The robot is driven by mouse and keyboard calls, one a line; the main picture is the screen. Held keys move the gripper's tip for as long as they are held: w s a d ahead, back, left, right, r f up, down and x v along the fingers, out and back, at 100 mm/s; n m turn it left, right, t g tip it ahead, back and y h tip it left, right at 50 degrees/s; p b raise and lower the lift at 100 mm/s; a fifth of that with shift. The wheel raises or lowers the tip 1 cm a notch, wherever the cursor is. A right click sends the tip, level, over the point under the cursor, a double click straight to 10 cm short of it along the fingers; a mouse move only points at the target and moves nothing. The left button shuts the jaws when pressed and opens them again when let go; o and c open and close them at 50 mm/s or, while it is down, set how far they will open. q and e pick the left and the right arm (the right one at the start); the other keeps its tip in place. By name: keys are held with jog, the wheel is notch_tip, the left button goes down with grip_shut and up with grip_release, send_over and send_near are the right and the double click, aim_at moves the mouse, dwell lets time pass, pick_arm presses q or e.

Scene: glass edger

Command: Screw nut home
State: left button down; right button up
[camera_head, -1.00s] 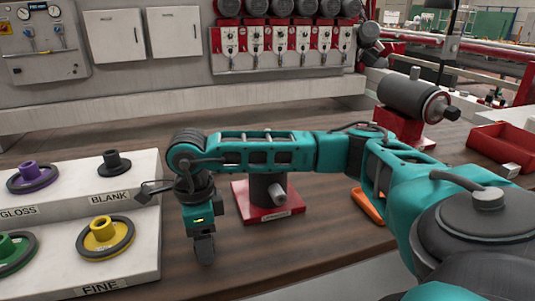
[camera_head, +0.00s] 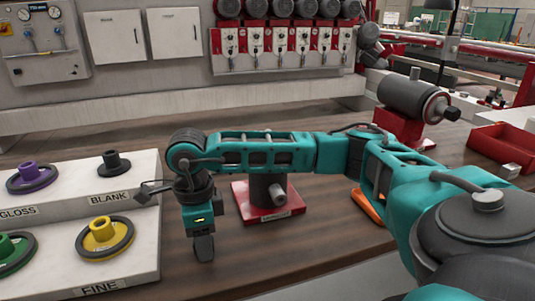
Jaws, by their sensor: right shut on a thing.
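My right arm reaches in from the right, and its gripper (camera_head: 204,249) points down in front of the wheel board's right edge. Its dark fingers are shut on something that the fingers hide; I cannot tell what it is. A red base (camera_head: 243,201) carries a dark cylinder with a pale stub (camera_head: 278,194), right of the gripper and partly behind my arm. A dark motor (camera_head: 408,96) with a spindle end (camera_head: 442,108) sits on a red stand at the back right. I cannot make out a separate loose nut. My left gripper is not in view.
A pale board (camera_head: 150,235) at left holds a purple wheel (camera_head: 30,175), a black piece (camera_head: 112,162), a green wheel (camera_head: 10,250) and a yellow wheel (camera_head: 104,236). An orange-handled tool (camera_head: 367,207) lies beside my forearm. A red tray (camera_head: 505,147) stands at right.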

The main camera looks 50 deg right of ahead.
jog(key=shift+r+p, duration=0.6)
jog(key=shift+r, duration=0.25)
jog(key=shift+r+p, duration=1.45)
jog(key=shift+r, duration=1.25)
